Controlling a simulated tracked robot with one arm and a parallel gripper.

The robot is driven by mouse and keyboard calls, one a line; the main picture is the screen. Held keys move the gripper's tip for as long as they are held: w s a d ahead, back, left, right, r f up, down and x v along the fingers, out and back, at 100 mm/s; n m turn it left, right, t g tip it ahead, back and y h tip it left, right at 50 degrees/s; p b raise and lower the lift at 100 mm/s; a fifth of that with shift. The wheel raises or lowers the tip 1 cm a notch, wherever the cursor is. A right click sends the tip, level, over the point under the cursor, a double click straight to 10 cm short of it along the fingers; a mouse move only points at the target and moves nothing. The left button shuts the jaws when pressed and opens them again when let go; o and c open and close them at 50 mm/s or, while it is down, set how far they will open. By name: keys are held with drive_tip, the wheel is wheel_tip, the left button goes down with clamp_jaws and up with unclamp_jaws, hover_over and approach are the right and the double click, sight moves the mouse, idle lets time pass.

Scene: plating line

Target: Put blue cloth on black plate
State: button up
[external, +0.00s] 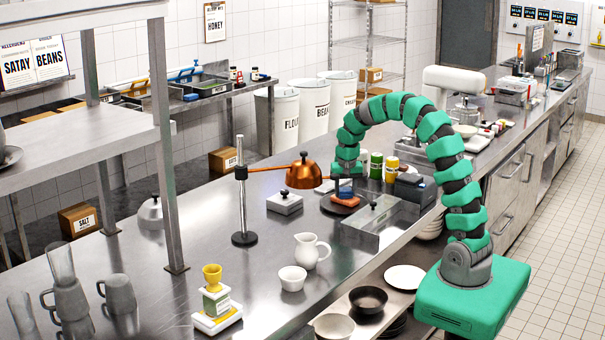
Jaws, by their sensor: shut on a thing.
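My gripper (345,178) points down over the middle of the steel counter. It is shut on the blue cloth (345,185), which shows as a small blue patch at the fingertips. Just below it, a black plate (327,207) lies on the counter with an orange-red folded item (347,200) on it. The blue cloth is above or touching this item; I cannot tell which. The fingers are small and partly hidden.
A copper heat lamp (304,175) on a stand reaches close to my gripper's left. Several jars (376,166) stand behind right. A white jug (310,251) stands nearer the front.

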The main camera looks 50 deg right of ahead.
sight(346, 191)
drive_tip(key=o, duration=1)
drive_tip(key=shift+o, duration=0.2)
wheel_tip(346, 191, up, 12)
drive_tip(key=s+a, duration=0.1)
drive_tip(key=shift+r, duration=0.1)
